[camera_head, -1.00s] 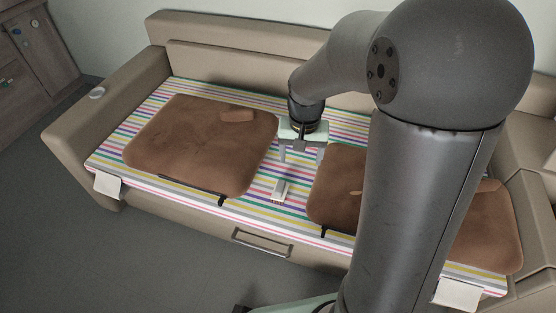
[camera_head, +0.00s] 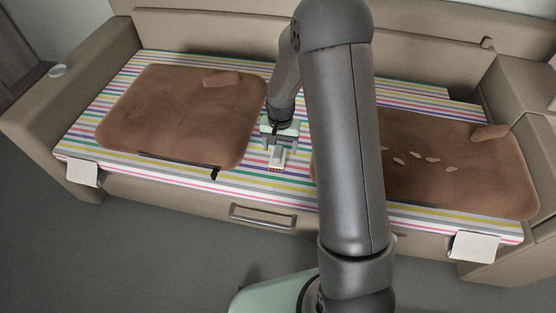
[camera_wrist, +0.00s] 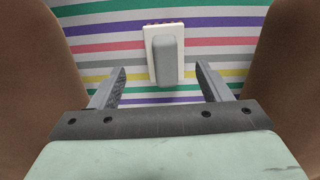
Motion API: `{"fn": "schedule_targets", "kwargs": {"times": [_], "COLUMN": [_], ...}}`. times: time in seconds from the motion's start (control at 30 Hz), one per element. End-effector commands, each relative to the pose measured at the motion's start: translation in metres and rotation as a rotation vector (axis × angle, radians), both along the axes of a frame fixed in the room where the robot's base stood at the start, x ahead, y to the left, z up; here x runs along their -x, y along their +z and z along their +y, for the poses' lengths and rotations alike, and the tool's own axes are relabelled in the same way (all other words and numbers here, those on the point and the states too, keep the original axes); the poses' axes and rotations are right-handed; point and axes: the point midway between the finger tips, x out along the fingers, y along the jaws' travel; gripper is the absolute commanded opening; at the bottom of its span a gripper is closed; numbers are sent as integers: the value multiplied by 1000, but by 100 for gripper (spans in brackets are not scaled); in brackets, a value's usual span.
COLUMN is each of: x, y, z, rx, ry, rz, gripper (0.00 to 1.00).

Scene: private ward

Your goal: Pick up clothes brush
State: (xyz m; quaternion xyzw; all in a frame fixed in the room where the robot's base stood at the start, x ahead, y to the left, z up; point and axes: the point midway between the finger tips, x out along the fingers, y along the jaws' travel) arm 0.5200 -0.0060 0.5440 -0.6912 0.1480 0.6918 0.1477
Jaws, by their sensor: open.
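The clothes brush (camera_head: 276,158) lies on the striped cloth between two brown cushions. In the wrist view it is a pale rectangular block with a grey raised handle (camera_wrist: 168,62) and a row of bristles along its far edge. My gripper (camera_head: 279,143) is open and empty. In the wrist view its two fingers (camera_wrist: 161,83) point toward the brush, one on each side of its near end, with gaps between. I cannot tell the exact height of the fingertips above the cloth.
A brown cushion (camera_head: 185,115) lies to the left and another (camera_head: 455,165) to the right. The striped cloth (camera_head: 262,180) covers the sofa seat (camera_head: 330,222). The backrest (camera_head: 215,42) rises behind. White flaps (camera_head: 82,173) hang at the front corners.

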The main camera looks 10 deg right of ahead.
Motion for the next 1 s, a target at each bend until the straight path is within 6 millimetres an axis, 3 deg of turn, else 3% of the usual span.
{"fn": "schedule_targets", "kwargs": {"times": [0.23,0.5,0.77,0.93,1.0], "x": [0,-2,-2,-2,-2], "y": [-15,-54,-57,-57,-57], "z": [2,6,6,6,6], "rx": [0,0,-1,-1,-1], "ry": [0,0,0,0,1], "rz": [0,1,-1,-1,-1], "gripper": [71,71,71,26,22]}}
